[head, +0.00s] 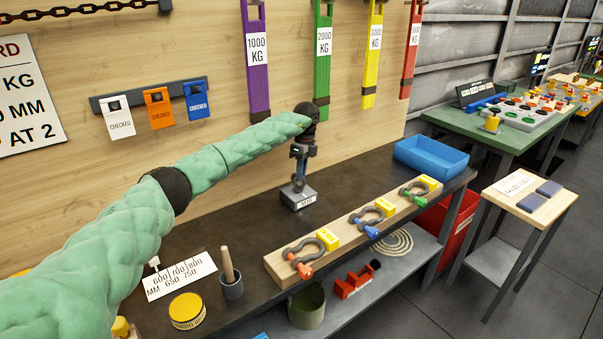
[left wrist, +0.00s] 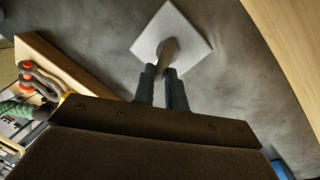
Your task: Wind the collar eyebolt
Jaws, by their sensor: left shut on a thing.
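A small grey block with a white label (head: 299,198) stands on the dark bench top below my left gripper (head: 299,178). In the left wrist view the block (left wrist: 192,30) is a pale square set at a slant. A brownish metal piece, which looks like the collar eyebolt (left wrist: 167,56), stands over the middle of the block. My left gripper (left wrist: 163,72) points down and is shut on this eyebolt, with one finger on each side. How deep its shank sits in the block is hidden. My right gripper is in neither view.
A wooden rack (head: 350,232) with several shackles lies to the right and front. A blue tray (head: 431,157) stands at the bench's far right end. A grey pot with a stick (head: 231,287) and a yellow tin (head: 187,311) stand at the front left. Coloured slings (head: 257,62) hang behind.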

